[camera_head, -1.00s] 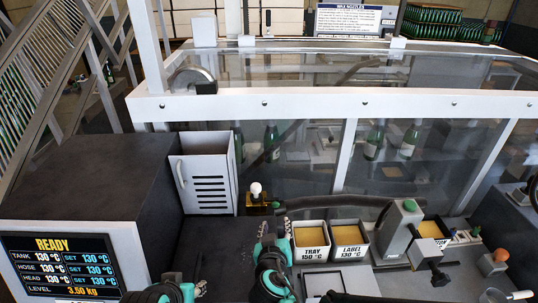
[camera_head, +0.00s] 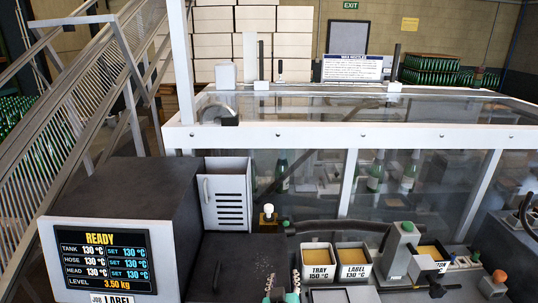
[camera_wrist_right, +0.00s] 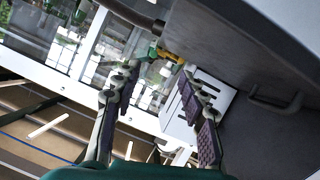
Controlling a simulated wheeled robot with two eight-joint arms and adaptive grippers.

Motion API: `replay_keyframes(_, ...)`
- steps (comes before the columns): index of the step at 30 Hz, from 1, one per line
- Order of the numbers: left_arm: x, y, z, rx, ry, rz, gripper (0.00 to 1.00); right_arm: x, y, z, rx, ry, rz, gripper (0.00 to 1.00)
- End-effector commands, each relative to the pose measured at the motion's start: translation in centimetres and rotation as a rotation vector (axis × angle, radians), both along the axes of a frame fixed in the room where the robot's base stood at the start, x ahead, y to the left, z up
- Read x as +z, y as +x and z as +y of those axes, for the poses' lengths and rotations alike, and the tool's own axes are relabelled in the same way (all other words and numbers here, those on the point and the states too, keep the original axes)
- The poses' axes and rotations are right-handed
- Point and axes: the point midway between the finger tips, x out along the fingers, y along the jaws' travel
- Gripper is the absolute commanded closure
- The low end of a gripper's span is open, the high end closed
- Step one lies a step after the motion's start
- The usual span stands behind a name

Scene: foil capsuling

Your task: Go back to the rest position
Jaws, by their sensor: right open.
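My right gripper (camera_head: 283,283) shows at the bottom edge of the head view, below the black hose and left of the tray bin. Only its finger ends and a bit of green are visible. In the right wrist view, its two dark padded fingers (camera_wrist_right: 152,88) stand apart with nothing between them. A brass-yellow and green fitting (camera_wrist_right: 168,54) shows beyond the fingertips, apart from them. My left gripper is not visible in the head view.
The dark melter unit (camera_head: 125,190) with its READY display (camera_head: 103,256) stands at left. The tray bin (camera_head: 317,272) and label bin (camera_head: 353,270) sit right of my gripper. A white-knobbed brass fitting (camera_head: 268,215) and glass enclosure (camera_head: 400,135) are behind.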

Motion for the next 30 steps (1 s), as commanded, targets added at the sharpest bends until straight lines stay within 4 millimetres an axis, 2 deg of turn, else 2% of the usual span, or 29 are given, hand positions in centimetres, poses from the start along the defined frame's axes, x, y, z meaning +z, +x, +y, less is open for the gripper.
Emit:
replay_keyframes(11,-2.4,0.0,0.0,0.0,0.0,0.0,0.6,-2.7,-1.6,-4.7,-0.062,0.01,0.117,0.58)
replay_keyframes(17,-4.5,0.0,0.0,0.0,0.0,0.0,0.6,-5.0,-3.6,-8.1,-0.1,0.031,0.219,0.58)
replay_keyframes(20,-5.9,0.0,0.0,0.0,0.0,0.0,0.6,-6.6,-5.4,-10.1,-0.118,0.054,0.286,0.58)
replay_keyframes(24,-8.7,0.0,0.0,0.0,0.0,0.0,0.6,-9.9,-9.3,-12.9,-0.129,0.114,0.404,0.58)
replay_keyframes(27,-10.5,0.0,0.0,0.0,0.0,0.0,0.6,-11.9,-12.3,-13.9,-0.118,0.17,0.475,0.58)
replay_keyframes(30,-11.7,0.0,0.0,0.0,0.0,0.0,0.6,-13.1,-14.5,-14.0,-0.098,0.216,0.516,0.58)
